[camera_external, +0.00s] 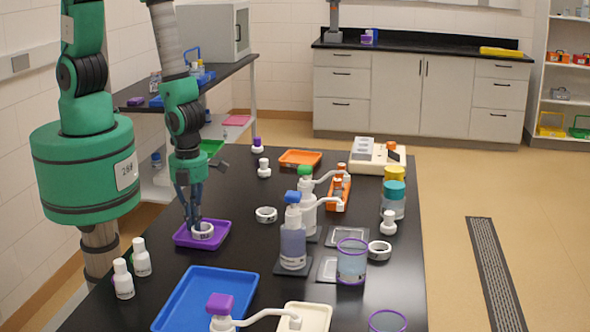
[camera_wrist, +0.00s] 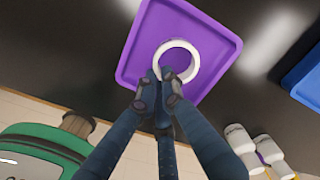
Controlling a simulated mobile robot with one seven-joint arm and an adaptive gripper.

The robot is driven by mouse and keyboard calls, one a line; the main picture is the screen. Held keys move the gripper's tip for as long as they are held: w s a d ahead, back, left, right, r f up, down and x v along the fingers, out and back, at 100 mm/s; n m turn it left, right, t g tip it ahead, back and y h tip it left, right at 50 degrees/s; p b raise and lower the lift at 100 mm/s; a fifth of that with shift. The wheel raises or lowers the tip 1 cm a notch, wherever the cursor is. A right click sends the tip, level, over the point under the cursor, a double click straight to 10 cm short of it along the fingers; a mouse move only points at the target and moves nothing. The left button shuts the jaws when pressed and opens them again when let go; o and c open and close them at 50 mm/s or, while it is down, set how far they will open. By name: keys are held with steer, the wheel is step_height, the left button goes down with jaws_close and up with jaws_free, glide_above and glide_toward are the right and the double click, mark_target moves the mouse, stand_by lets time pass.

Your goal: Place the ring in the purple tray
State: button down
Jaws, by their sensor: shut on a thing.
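The white ring (camera_external: 202,231) with dark marks is in my gripper (camera_external: 195,218), over the purple tray (camera_external: 221,240) on the black table. In the wrist view the ring (camera_wrist: 195,62) shows within the outline of the purple tray (camera_wrist: 143,30). There the fingertips of my gripper (camera_wrist: 164,78) are closed on the ring's near edge. I cannot tell whether the ring touches the tray floor. Two similar white rings lie on the table, one right of the tray (camera_external: 266,215) and one farther right (camera_external: 379,251).
A blue tray (camera_external: 190,300) lies in front of the purple tray. White bottles (camera_external: 123,280) stand to the left. A pump bottle with a blue top (camera_external: 293,240) stands to the right. An orange tray (camera_external: 300,158) lies farther back. Bare table surrounds the purple tray.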

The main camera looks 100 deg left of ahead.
steer(key=shift+f, duration=0.1)
steer(key=c, duration=2.4)
jaws_free()
steer(key=shift+f, duration=0.1)
steer(key=o, duration=0.5)
step_height(320, 180, up, 12)
steer(key=shift+r+p, duration=0.25)
steer(key=shift+p, duration=0.05)
